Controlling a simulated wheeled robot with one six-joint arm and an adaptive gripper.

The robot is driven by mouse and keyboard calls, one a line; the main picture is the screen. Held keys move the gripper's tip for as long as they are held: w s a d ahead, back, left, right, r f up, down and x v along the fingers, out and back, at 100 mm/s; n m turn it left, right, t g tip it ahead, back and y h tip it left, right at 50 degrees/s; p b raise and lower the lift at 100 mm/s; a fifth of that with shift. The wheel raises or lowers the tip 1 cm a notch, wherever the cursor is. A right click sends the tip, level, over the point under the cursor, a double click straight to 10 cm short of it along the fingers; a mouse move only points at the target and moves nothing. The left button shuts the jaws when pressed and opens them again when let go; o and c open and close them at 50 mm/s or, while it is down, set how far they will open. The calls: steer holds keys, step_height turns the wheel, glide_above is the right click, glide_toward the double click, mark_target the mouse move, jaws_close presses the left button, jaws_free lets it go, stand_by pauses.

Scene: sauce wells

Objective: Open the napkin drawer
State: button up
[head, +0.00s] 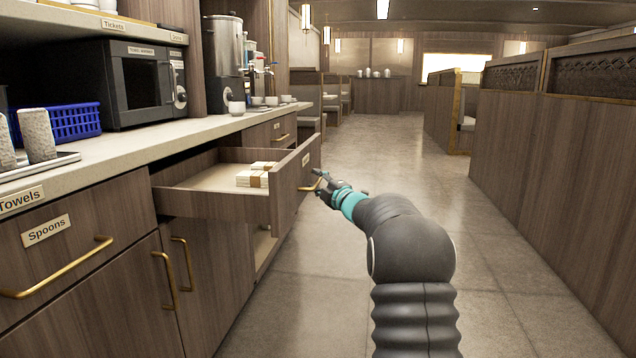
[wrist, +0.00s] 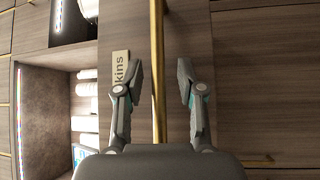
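The napkin drawer (head: 222,204) is pulled well out from the counter, with its wooden front towards the aisle. Banded stacks of napkins (head: 252,179) lie inside it. Its brass handle (head: 309,188) is on the front; in the wrist view the handle (wrist: 157,60) runs up the picture, beside a label (wrist: 120,70) reading "kins", partly hidden by a finger. My gripper (head: 321,180) is at the handle in the head view. In the wrist view my gripper (wrist: 160,83) has its fingers apart, one on each side of the handle, with gaps visible.
The spoons drawer (head: 75,245) and the cupboard doors below it are shut. An open compartment (head: 265,245) shows under the napkin drawer. The aisle floor (head: 400,160) is clear; booth partitions (head: 560,150) line the right.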

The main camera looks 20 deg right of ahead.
steer(key=v, duration=1.2)
stand_by(0.4)
